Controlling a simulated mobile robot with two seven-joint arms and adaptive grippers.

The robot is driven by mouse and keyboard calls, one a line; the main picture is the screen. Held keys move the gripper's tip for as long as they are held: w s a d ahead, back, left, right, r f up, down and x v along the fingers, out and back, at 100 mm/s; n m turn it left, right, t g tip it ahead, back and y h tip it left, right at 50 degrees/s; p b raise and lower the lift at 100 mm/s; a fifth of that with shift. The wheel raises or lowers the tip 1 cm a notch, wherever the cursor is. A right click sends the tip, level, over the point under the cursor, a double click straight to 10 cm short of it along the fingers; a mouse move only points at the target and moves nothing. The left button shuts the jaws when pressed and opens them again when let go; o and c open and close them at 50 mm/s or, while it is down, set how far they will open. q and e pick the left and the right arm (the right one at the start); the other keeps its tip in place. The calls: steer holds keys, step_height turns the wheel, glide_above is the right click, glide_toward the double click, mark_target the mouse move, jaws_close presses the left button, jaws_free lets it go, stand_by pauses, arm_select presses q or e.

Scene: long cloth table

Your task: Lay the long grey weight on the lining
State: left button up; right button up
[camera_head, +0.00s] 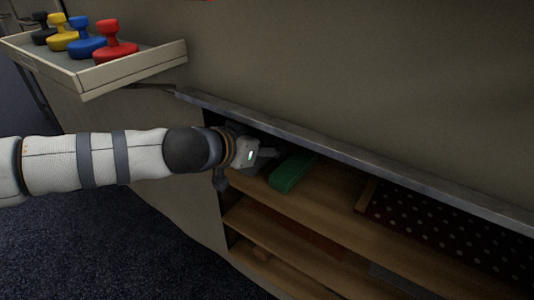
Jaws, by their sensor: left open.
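A dark polka-dotted lining (450,235) lies on the upper shelf at the right, behind a wooden strip at its left edge. My left gripper (256,164) is open and reaches into the left end of the upper shelf, just left of a green block (292,173). Its fingers are partly in shadow, and I see nothing held between them. A grey flat piece (386,274) shows partly on the lower shelf; I cannot tell whether it is the long grey weight. My right gripper is not in view.
The shelf unit's grey top edge (350,157) runs close above the gripper. A reddish-brown flat piece (310,241) lies on the lower shelf. A tray (140,72) at the upper left holds black, yellow, blue and red knobbed pieces. Bare shelf lies between green block and lining.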

arm_select(q)
jaws_close()
steer(key=shift+r, duration=0.15)
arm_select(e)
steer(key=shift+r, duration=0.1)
